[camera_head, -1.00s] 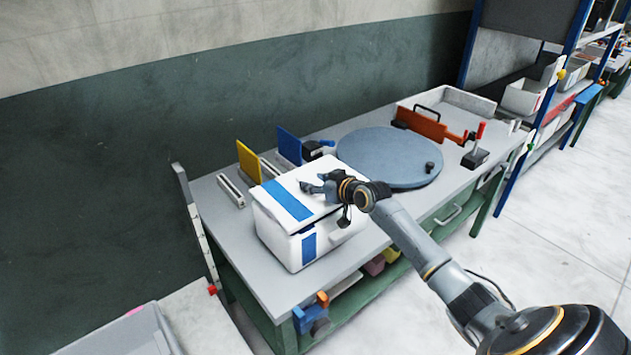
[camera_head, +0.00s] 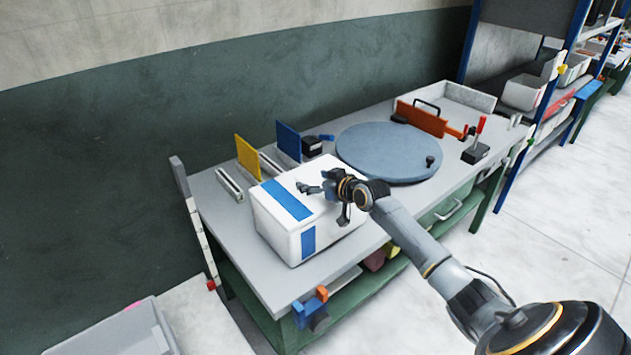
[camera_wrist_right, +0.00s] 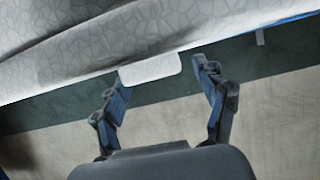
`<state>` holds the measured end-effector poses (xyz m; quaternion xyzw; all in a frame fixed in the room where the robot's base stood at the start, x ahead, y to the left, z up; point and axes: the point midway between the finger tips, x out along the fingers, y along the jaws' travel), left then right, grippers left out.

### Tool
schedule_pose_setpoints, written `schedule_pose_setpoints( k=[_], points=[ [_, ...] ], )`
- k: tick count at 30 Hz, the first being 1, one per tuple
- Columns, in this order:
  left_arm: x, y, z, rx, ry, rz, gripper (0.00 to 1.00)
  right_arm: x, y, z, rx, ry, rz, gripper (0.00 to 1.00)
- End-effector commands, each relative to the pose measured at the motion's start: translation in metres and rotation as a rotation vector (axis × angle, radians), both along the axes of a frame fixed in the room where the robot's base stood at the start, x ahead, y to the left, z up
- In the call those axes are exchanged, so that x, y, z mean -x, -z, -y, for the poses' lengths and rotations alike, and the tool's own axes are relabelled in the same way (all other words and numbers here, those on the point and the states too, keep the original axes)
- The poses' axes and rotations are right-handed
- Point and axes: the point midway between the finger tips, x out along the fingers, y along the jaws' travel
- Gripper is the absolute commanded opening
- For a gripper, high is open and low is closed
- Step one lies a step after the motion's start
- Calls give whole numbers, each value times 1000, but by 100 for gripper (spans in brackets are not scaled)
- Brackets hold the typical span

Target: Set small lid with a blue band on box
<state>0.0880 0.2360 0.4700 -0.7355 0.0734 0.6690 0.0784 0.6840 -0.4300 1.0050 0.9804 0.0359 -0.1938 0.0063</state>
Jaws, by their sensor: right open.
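The white lid with a blue band (camera_head: 287,199) lies on top of the white box (camera_head: 275,236) on the bench. It looks level and flush with the box walls, and its band lines up with the blue patch on the box's side. My right gripper (camera_head: 309,188) is just over the lid's top, with its fingers apart. In the right wrist view the open fingers (camera_wrist_right: 160,80) stand on either side of a small white tab (camera_wrist_right: 150,68) at the edge of a pale surface. The tab touches neither finger visibly. My left gripper is out of view.
The grey bench (camera_head: 222,207) carries a round blue-grey disc (camera_head: 388,152), a yellow plate (camera_head: 248,157), a blue plate (camera_head: 288,141) and an orange plate (camera_head: 421,119) behind the box. A red-handled clamp (camera_head: 476,148) stands at the right. Bare bench shows left of the box.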

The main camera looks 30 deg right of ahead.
Motion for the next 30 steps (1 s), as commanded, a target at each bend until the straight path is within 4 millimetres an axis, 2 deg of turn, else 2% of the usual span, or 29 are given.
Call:
schedule_pose_setpoints(
  k=[4, 8, 21, 30],
  points=[
    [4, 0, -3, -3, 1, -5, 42, 4, -1, 0, 1, 0, 0, 73],
    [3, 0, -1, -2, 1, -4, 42, 18, -6, 2, 2, -1, -1, 73],
    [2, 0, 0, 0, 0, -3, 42, 92, -36, 7, 2, -1, -2, 73],
    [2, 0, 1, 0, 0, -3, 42, 110, -45, 8, 1, 0, -1, 73]
  ],
)
